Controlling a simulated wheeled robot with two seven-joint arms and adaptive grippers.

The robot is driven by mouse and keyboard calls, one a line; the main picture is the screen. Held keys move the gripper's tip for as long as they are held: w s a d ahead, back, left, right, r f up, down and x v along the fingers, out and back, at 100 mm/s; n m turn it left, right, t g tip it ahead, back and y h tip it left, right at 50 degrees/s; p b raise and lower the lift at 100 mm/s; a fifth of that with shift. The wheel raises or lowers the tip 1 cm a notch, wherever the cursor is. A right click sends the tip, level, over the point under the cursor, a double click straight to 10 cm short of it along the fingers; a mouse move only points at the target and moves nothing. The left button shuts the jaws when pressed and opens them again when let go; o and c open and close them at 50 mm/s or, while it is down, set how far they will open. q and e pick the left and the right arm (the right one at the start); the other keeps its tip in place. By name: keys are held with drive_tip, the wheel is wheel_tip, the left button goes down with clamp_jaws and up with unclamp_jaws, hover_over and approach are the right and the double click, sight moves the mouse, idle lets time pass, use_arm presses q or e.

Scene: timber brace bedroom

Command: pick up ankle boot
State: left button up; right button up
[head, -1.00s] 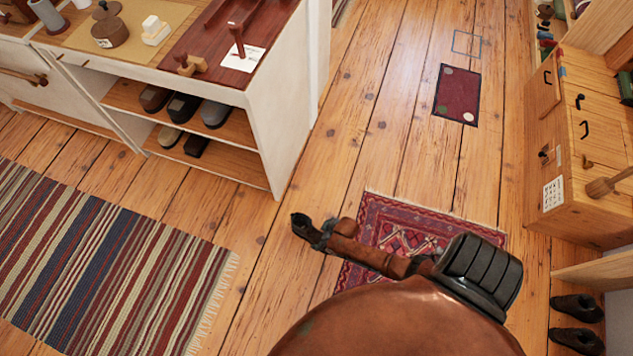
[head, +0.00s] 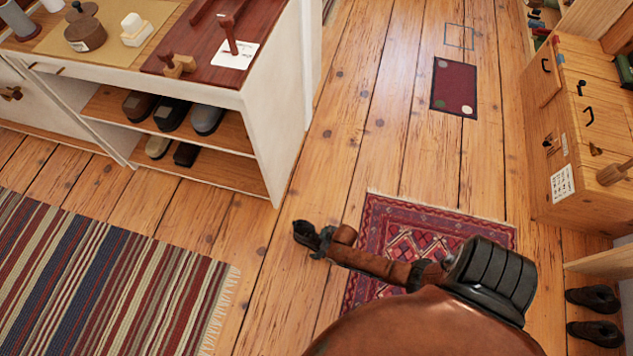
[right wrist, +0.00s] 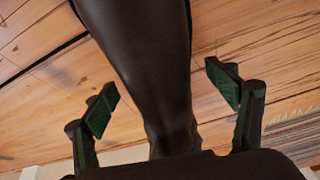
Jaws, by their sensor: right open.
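Two dark boots (head: 593,298) stand on the floor at the right edge of the head view, one nearer (head: 595,333) than the other. They look like ankle boots, partly cut by the frame edge. My right gripper (head: 312,238) is over the bare floor left of the small red rug, well left of the boots. In the right wrist view its dark green fingers (right wrist: 165,96) are spread wide. A dark smooth form passes between them in that view; I cannot tell what it is. No boot shows at the gripper in the head view. My left gripper is not visible.
A white shelf unit (head: 272,120) at left holds several shoes (head: 171,112). A wooden cabinet (head: 560,190) stands at right. A striped rug (head: 100,275), a small red rug (head: 385,225) and a dark red mat (head: 454,85) lie on the floor. Bare floor lies between.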

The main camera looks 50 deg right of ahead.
drive_tip(key=shift+c, duration=0.2)
drive_tip(key=shift+w, duration=0.1)
drive_tip(key=c, duration=1.7)
